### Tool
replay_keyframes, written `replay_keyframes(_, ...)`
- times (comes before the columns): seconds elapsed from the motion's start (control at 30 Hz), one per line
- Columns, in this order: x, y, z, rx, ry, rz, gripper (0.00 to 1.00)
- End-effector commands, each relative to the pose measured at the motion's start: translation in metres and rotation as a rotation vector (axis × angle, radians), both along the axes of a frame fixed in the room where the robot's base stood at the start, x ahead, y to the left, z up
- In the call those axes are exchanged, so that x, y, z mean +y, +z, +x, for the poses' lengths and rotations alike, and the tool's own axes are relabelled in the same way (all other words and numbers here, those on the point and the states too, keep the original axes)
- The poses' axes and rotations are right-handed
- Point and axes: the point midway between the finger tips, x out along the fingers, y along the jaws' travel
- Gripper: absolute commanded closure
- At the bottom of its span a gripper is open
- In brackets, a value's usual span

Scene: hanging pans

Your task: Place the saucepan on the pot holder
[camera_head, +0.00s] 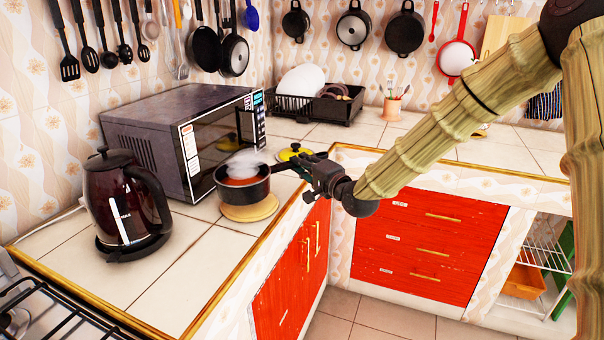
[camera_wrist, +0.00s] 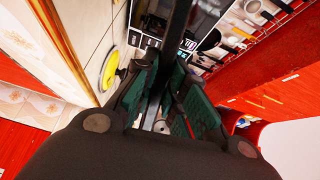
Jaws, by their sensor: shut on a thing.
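The dark saucepan (camera_head: 243,190), with red contents and steam above it, is upright over the round wooden pot holder (camera_head: 252,211) on the counter in front of the microwave. The pot holder's front and right rim shows below the pan. I cannot tell whether the pan's base touches it. My gripper (camera_head: 312,174) is to the right of the pan, shut on its handle. In the wrist view the dark handle (camera_wrist: 180,45) runs up between my gripper's green pads (camera_wrist: 165,100). The pan's bowl is not clear in that view.
A microwave (camera_head: 185,135) stands behind the pan and a dark kettle (camera_head: 125,205) to the left. A yellow lid (camera_head: 292,152) lies behind my gripper. The counter's front edge runs close to the pot holder. The tiles front-left are clear.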

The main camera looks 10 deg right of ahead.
Motion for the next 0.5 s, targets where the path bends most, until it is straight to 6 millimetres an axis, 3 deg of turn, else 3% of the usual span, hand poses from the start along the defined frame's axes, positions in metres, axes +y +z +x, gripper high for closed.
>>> replay_keyframes(0.2, -0.001, 0.001, 0.012, -0.004, 0.0, 0.001, 1.0)
replay_keyframes(0.5, -0.001, -0.034, 0.01, -0.001, 0.0, 0.0, 1.0)
